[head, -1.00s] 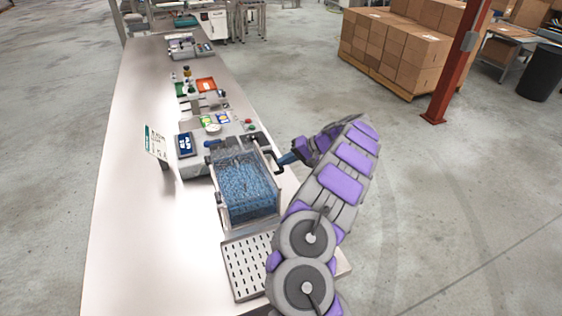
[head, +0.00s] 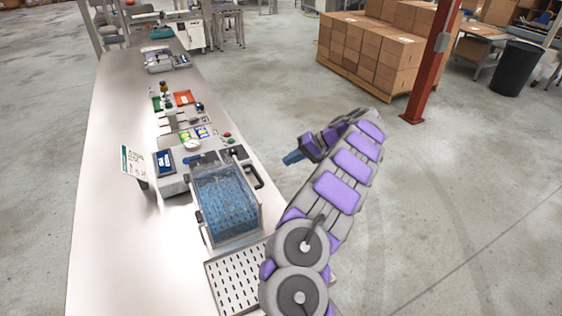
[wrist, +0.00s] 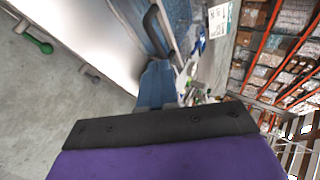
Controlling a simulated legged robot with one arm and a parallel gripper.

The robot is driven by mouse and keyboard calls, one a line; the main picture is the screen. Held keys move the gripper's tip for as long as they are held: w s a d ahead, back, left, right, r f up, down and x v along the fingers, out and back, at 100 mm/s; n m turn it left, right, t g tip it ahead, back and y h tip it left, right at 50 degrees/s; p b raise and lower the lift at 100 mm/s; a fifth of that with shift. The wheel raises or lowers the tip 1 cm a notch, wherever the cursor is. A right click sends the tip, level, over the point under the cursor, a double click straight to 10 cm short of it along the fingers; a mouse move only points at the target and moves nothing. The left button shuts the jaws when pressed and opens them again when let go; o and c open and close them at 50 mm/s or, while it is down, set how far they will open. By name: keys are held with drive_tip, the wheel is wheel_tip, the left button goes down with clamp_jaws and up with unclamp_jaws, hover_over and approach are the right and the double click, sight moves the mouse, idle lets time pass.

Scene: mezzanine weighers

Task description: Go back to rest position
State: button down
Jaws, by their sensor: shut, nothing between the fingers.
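My gripper (head: 292,157) is shut and empty. In the head view it hangs over the floor, just right of the steel bench (head: 105,200), with its blue fingertips pointing left. In the wrist view its blue fingers (wrist: 157,84) also show as closed together. A clear box with blue contents (head: 226,207) sits on the bench to the left of my gripper. The box's black handle (head: 255,177) is apart from my fingertips in the head view. The handle also appears above the fingers in the wrist view (wrist: 157,32).
A perforated steel tray (head: 233,283) lies in front of the box. A weigher with a blue display (head: 165,161) and a sign (head: 133,163) stand behind it. Stacked cartons (head: 375,50) and a red post (head: 430,65) stand at the back right. Open floor lies right of the bench.

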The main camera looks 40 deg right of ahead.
drive_tip(key=w+a+r+n+g+y, duration=0.1)
drive_tip(key=w+a+r+n+g, duration=0.1)
drive_tip(key=a+r, duration=0.5)
drive_tip(key=w+a+r+n+g+y, duration=0.1)
drive_tip(key=w+a+r+y, duration=0.1)
drive_tip(key=a, duration=0.8)
drive_tip(key=s+a+r+n+g+h, duration=0.1)
drive_tip(key=s+a+r+n+g, duration=0.15)
drive_tip(key=a, duration=0.65)
drive_tip(key=s+a+r+n+g, duration=0.1)
drive_tip(key=s+a+r, duration=0.25)
drive_tip(key=a, duration=0.55)
drive_tip(key=s+a+f+n+g+h, duration=0.15)
drive_tip(key=s+a, duration=0.25)
drive_tip(key=s, duration=0.4)
drive_tip(key=s+a+g+h, duration=0.1)
drive_tip(key=s+a+h, duration=0.25)
drive_tip(key=s, duration=0.35)
drive_tip(key=s+d+f+h, duration=0.1)
drive_tip(key=s+f+h, duration=0.1)
drive_tip(key=s, duration=0.6)
drive_tip(key=s+d+f+h, duration=0.2)
drive_tip(key=s+f, duration=0.1)
drive_tip(key=s, duration=0.6)
drive_tip(key=shift+s+d+f, duration=0.25)
drive_tip(key=shift+f, duration=0.05)
drive_tip(key=c, duration=1.8)
unclamp_jaws()
